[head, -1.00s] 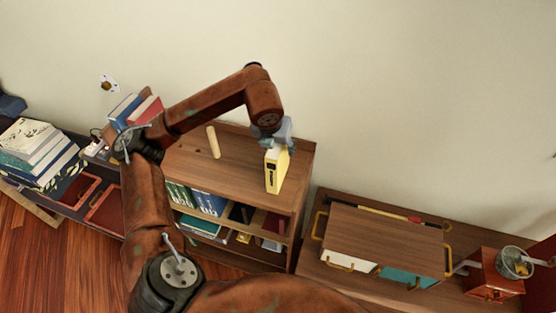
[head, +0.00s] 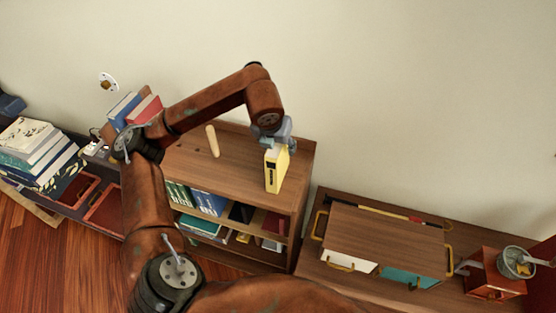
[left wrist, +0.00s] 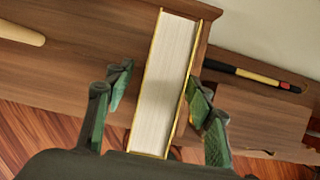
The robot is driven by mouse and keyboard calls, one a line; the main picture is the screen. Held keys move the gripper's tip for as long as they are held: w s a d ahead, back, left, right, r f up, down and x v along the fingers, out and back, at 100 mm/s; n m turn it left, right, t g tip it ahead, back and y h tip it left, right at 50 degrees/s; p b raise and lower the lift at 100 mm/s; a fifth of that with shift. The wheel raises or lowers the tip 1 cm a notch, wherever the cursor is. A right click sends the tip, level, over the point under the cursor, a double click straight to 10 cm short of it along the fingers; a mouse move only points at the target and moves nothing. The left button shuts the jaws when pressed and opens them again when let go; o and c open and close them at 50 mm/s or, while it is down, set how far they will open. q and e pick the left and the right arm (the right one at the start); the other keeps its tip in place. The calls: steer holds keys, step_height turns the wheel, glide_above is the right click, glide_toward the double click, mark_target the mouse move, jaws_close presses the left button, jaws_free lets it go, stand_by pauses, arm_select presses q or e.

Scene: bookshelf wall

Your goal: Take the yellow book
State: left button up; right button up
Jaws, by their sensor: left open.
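The yellow book (head: 275,169) stands upright on top of the wooden bookshelf, near its right end. In the left wrist view the book (left wrist: 165,85) shows its white page edge between yellow covers. My left gripper (head: 275,140) is right above the book in the head view. In the left wrist view the left gripper (left wrist: 158,95) is open, with one finger on each side of the book. The right finger is close to the cover; I cannot tell if it touches. The left finger is apart from it. My right gripper is not in view.
Books fill the shelves below. A lower cabinet (head: 340,275) at right carries a wooden box with handles (head: 385,240) and a red grinder (head: 493,275). A book stack (head: 40,150) is at far left.

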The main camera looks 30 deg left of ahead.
arm_select(q)
jaws_close()
stand_by(0.5)
steer(key=shift+r, duration=0.1)
